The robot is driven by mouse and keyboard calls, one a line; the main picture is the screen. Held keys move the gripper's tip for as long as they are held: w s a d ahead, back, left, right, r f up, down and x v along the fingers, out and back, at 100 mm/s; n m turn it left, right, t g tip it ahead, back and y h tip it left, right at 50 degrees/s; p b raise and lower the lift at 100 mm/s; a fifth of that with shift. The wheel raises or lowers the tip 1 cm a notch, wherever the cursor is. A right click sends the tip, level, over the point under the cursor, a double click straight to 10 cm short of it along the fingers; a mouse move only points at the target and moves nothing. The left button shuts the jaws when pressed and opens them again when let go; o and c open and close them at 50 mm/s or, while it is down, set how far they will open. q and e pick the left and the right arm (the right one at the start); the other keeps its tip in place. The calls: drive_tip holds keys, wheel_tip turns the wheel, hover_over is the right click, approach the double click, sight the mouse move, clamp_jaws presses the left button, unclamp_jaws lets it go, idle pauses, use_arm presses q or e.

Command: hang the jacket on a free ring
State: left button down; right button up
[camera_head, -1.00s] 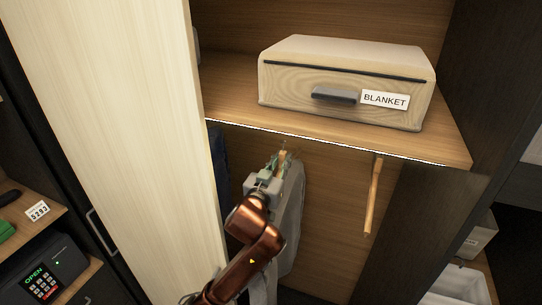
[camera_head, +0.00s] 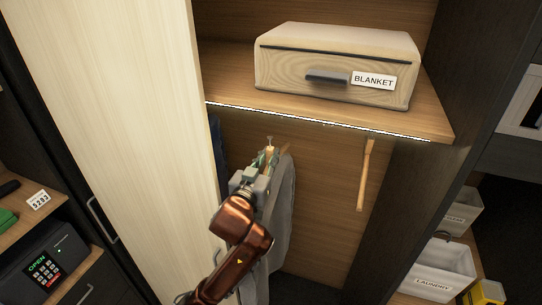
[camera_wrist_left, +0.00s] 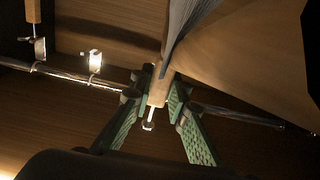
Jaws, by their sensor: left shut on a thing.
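My left gripper (camera_head: 266,160) is shut on the top of a wooden hanger (camera_wrist_left: 158,88), and a grey jacket (camera_head: 283,205) hangs from it below the closet shelf. The hanger's metal pin points out past the green fingers in the left wrist view. A lit ring fitting (camera_wrist_left: 95,60) with nothing hanging from it sits on the metal rod (camera_wrist_left: 65,75). Another fitting (camera_wrist_left: 40,48) farther left carries a bare wooden hanger (camera_wrist_left: 33,10), which also shows in the head view (camera_head: 366,178). I cannot tell whether the held pin touches the rod or any ring. My right gripper is out of view.
A box labelled BLANKET (camera_head: 335,75) stands on the shelf (camera_head: 230,75) above my gripper. A pale door panel (camera_head: 130,120) is close on the left. A dark blue garment (camera_head: 216,145) hangs beside it. A laundry bin (camera_head: 440,270) stands at lower right.

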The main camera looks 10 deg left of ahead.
use_arm(q)
drive_tip(key=shift+r, duration=0.1)
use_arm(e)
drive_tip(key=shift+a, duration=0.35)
use_arm(q)
drive_tip(key=shift+s+a, duration=0.15)
drive_tip(key=shift+s, duration=1.7)
drive_tip(key=shift+s+a, duration=0.2)
drive_tip(key=shift+s, duration=1.45)
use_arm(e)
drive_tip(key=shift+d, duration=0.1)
